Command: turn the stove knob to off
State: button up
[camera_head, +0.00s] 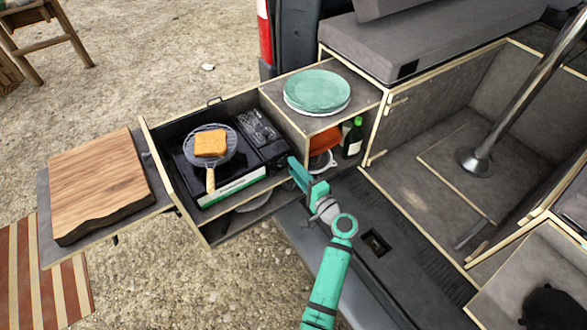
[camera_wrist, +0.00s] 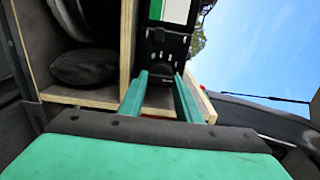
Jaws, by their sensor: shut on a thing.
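The black camping stove (camera_head: 230,192) sits in the pulled-out drawer, with a white and green strip on its front. My gripper (camera_head: 293,165) is at the stove's right front corner. In the wrist view its two green fingers (camera_wrist: 162,76) reach to the stove's dark end (camera_wrist: 162,45) and are shut on a small part there, which I take as the stove knob. The knob is mostly hidden by the fingers, and I cannot tell its angle.
A grill pan (camera_head: 211,178) with toast (camera_head: 210,143) is on the stove. Teal plates (camera_head: 317,91) rest on the cabinet top. A cutting board (camera_head: 97,182) lies left.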

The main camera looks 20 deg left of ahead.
jog(key=shift+w+d, duration=0.1)
jog(key=shift+d, duration=0.2)
jog(key=o, duration=1.1)
jog(key=shift+c, duration=0.2)
jog(key=shift+a, duration=0.1)
jog(key=v, duration=1.1)
jog(key=shift+a, duration=0.1)
